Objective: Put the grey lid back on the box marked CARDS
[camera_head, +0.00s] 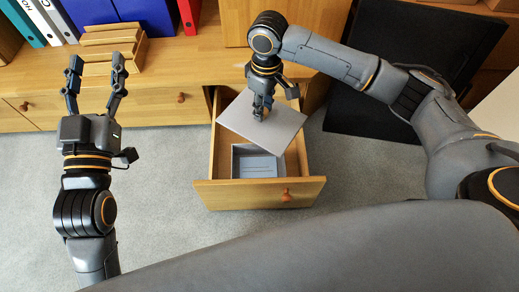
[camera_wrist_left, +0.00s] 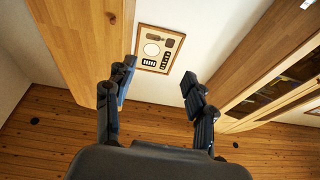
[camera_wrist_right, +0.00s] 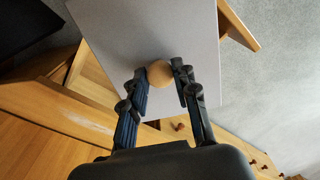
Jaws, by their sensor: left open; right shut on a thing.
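The grey lid (camera_head: 285,126) is a flat, pale square plate with a round wooden knob (camera_wrist_right: 160,74). My right gripper (camera_head: 261,110) is shut on the knob and holds the lid, slightly tilted, above the open drawer; the lid (camera_wrist_right: 150,30) fills the top of the right wrist view. A grey open box (camera_head: 258,168) sits in the drawer, partly hidden under the lid's front edge. I cannot read any marking on it. My left gripper (camera_head: 96,66) is open and empty at the left, away from the drawer, with fingers pointing up in the picture.
The wooden drawer (camera_head: 230,195) is pulled out of a low cabinet, with a round knob (camera_head: 285,197) on its front. A wooden slotted rack (camera_head: 112,45), binders (camera_head: 45,20) and a red item (camera_head: 189,15) stand on the cabinet. A dark panel (camera_head: 400,70) is behind my right arm. Grey carpet (camera_head: 160,165) left of the drawer is clear.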

